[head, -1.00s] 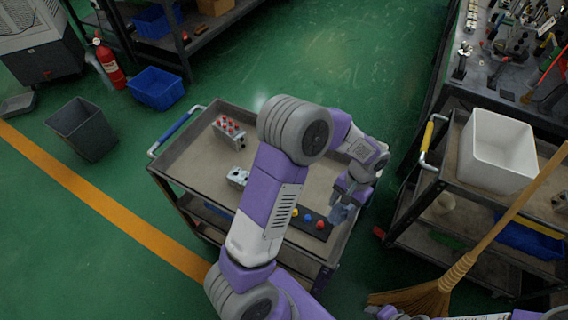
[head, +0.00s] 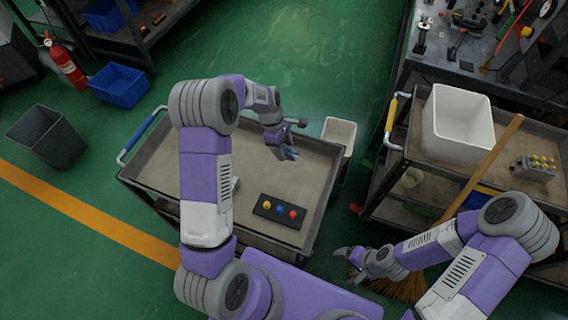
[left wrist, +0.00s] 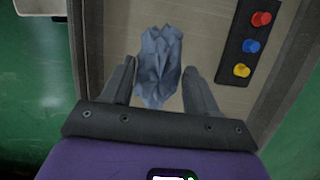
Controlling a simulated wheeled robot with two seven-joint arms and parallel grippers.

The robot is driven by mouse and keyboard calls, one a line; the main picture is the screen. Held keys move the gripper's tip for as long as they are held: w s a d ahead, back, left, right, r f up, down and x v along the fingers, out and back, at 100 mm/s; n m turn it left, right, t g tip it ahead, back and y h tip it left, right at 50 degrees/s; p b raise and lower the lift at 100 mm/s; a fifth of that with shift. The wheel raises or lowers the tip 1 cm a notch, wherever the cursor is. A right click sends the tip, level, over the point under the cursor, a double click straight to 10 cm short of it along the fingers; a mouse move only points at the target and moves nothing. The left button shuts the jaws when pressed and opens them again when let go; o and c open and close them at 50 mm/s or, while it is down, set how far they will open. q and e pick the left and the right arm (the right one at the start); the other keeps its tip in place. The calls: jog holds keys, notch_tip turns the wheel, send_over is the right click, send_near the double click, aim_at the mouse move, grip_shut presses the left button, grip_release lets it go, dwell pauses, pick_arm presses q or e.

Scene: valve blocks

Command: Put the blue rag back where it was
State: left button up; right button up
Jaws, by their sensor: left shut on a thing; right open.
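The blue rag (left wrist: 160,65) is crumpled, grey-blue, and sits between the two fingers of my left gripper (left wrist: 158,88) in the left wrist view. In the head view my left gripper (head: 285,150) is over the back right part of the left cart's tray (head: 312,175), with a bit of the rag (head: 290,154) showing at its tips. I cannot tell whether the rag touches the tray. My right gripper (head: 345,253) is open and empty, between the two carts near the broom.
A black panel (head: 266,213) with yellow, blue and red knobs lies at the tray's front. A white bin (head: 340,132) is at the cart's right edge. The right cart holds a white box (head: 457,125) and a yellow-topped valve block (head: 534,168). A broom (head: 480,170) leans there.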

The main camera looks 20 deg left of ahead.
aim_at(286, 167)
pick_arm(q)
notch_tip(286, 167, down, 10)
jog(key=shift+w+a+b, duration=0.15)
jog(key=shift+b, duration=0.75)
jog(key=shift+f, duration=0.1)
jog(key=o, duration=1)
jog(key=shift+r, duration=0.3)
jog(key=p+v, duration=0.2)
jog(key=v, duration=0.9)
jog(key=shift+a+r, duration=0.2)
jog(key=shift+r, duration=0.15)
